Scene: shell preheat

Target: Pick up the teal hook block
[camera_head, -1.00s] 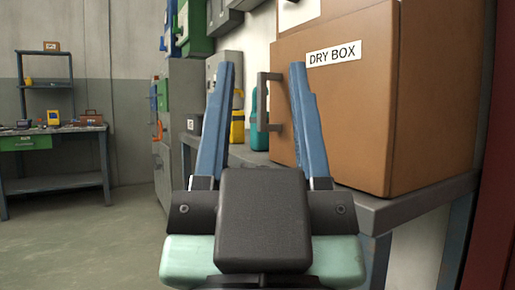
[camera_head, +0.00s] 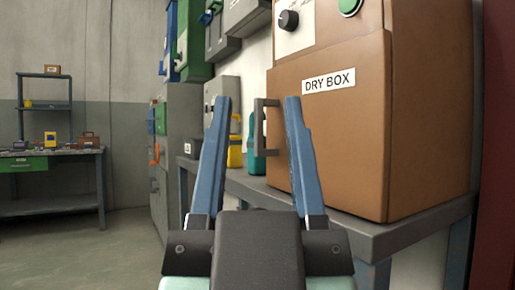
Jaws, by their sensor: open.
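A teal object (camera_head: 257,152) stands on the grey bench, close to the left side of the brown dry box.
A yellow item (camera_head: 235,151) and a small dark box (camera_head: 193,147) are farther back. Open floor (camera_head: 80,245) lies left, before a worktable (camera_head: 60,154).

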